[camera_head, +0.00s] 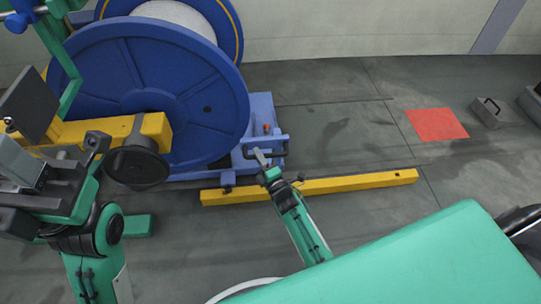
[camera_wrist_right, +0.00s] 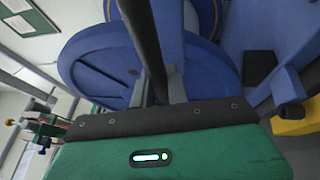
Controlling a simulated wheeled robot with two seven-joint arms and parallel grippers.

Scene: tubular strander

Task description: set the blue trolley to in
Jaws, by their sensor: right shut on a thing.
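The blue trolley (camera_head: 263,112) stands low on the floor under a big blue reel (camera_head: 150,90). My right gripper (camera_head: 262,160) is shut on this handle bar. In the right wrist view the dark bar (camera_wrist_right: 142,35) runs between the two fingers of my right gripper (camera_wrist_right: 158,88). My left arm (camera_head: 85,230) is at the left of the head view, and its gripper fingers are not clear there.
A yellow floor beam (camera_head: 345,185) lies just in front of the trolley. A yellow machine beam (camera_head: 95,130) with a dark round part (camera_head: 137,167) is at the left. A red floor patch (camera_head: 437,124) and a grey block with a handle (camera_head: 487,112) are at the right. The floor between is clear.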

